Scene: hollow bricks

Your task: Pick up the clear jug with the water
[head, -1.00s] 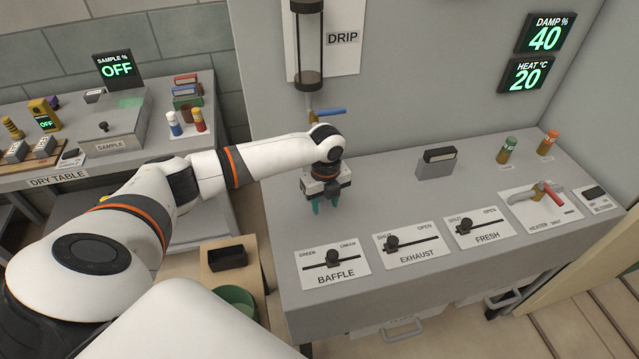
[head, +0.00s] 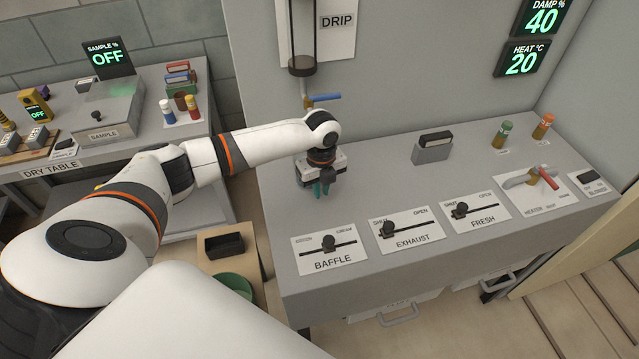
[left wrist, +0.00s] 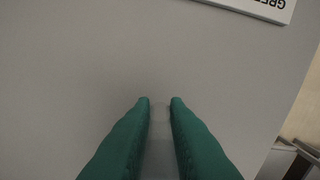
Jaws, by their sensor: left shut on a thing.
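My left gripper (head: 321,190) is over the grey bench, just behind the BAFFLE panel and below the DRIP column. Its green fingers (left wrist: 160,101) are close together in the left wrist view. A faint, see-through thing, the clear jug (left wrist: 160,150), shows as a pale strip between them. In the head view I cannot make out the jug or any water in it. I cannot tell whether it touches the bench. My right gripper is not in view.
The grey bench (head: 390,185) carries the BAFFLE (head: 330,262), EXHAUST and FRESH slider panels in front, and a dark block in a grey holder (head: 433,148). A blue-handled tap (head: 322,98) hangs behind the gripper. A green bowl (head: 235,284) is low at the left.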

